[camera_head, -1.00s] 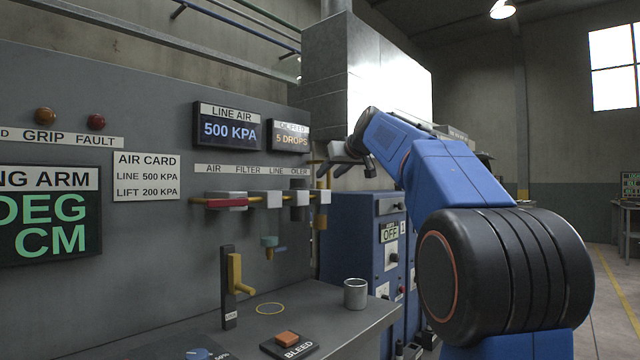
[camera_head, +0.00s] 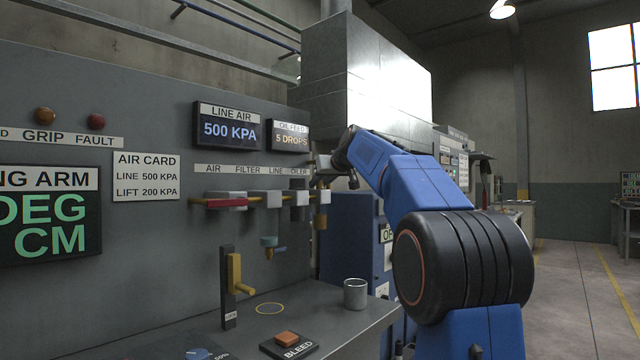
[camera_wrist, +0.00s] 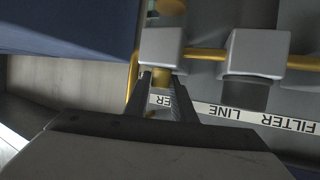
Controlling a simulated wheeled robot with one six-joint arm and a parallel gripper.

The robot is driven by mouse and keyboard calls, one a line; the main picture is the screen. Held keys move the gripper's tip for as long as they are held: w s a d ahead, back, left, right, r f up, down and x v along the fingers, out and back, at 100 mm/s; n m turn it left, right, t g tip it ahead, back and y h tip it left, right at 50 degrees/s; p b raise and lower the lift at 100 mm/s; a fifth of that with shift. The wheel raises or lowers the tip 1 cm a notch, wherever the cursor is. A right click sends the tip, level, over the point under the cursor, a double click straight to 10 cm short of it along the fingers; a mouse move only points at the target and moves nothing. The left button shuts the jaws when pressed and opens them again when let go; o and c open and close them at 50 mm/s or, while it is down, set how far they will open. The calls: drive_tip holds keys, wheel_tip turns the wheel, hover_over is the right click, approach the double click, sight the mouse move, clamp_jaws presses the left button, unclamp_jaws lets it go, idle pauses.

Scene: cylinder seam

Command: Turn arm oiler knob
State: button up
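The oiler is the rightmost pale block (camera_head: 323,195) on the yellow air pipe of the wall panel, with a brass piece below it. In the wrist view, which is upside down, the oiler block (camera_wrist: 162,46) lies just beyond my fingertips. A small brass knob (camera_wrist: 162,77) sits against the block, between the fingertips. My gripper (camera_wrist: 161,80) has its fingers apart, one on each side of the knob; contact is not clear. In the head view my gripper (camera_head: 319,173) is over the oiler and hides the knob. The oil feed display (camera_head: 291,136) reads 5 DROPS.
The line air display (camera_head: 230,127) reads 500 KPA. Other pale blocks and a red lever (camera_head: 225,203) sit left along the pipe. A blue cabinet (camera_head: 350,235) stands close right. A metal cup (camera_head: 355,293) and BLEED button (camera_head: 288,339) are on the bench below.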

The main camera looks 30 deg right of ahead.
clamp_jaws()
drive_tip(key=shift+a+m+h, duration=0.1)
drive_tip(key=shift+m+h, duration=0.4)
drive_tip(key=shift+m+g+h, duration=0.8)
drive_tip(key=shift+m+h, duration=1.2)
drive_tip(key=shift+h, duration=0.3)
drive_tip(key=shift+m+g+h, duration=1.3)
drive_tip(key=shift+m+h, duration=0.3)
drive_tip(key=shift+m, duration=0.2)
drive_tip(key=o, duration=0.6)
unclamp_jaws()
drive_tip(key=shift+c, duration=0.2)
